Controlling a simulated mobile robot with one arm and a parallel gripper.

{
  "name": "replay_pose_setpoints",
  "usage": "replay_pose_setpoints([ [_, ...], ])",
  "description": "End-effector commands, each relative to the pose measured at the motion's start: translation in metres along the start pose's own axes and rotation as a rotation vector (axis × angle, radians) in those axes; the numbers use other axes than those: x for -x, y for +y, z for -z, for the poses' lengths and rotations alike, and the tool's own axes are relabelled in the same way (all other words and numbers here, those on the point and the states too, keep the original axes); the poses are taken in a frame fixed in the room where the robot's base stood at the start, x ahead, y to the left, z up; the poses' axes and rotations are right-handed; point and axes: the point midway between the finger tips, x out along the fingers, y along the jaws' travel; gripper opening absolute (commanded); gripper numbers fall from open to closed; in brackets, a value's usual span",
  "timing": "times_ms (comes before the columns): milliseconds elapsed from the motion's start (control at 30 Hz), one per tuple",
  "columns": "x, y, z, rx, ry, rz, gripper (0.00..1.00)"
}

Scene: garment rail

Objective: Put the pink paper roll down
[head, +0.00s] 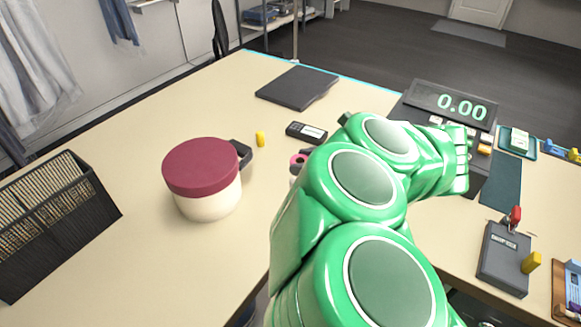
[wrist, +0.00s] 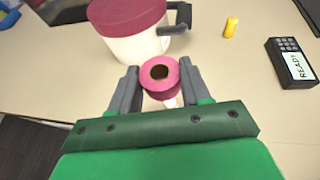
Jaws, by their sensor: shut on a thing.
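The pink paper roll (wrist: 159,74) is between the two grey fingers of my gripper (wrist: 158,84) in the wrist view. It has a dark hollow core that faces the camera. My gripper is shut on it. The roll is over the pale counter (head: 130,130), to the right of the cream tub with a dark red lid (head: 202,178). I cannot tell whether the roll touches the counter.
A dark handle or clip sits by the tub. A yellow piece (head: 260,139) and a card reader (head: 307,132) lie beyond the roll. A black basket (head: 55,220) is at left, a dark folder (head: 297,87) at the back, a register (head: 450,105) at right.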

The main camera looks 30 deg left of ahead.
Motion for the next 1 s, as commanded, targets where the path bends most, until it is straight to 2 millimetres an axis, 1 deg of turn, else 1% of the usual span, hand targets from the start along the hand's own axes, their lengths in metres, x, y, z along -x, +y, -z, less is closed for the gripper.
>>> replay_pose_setpoints([
  [500,-0.038,-0.044,0.011,-0.003,-0.003,-0.005,0.18],
  [867,-0.062,-0.074,0.018,-0.001,-0.005,-0.003,0.18],
  [1000,-0.07,-0.081,0.027,-0.001,-0.001,-0.003,0.18],
])
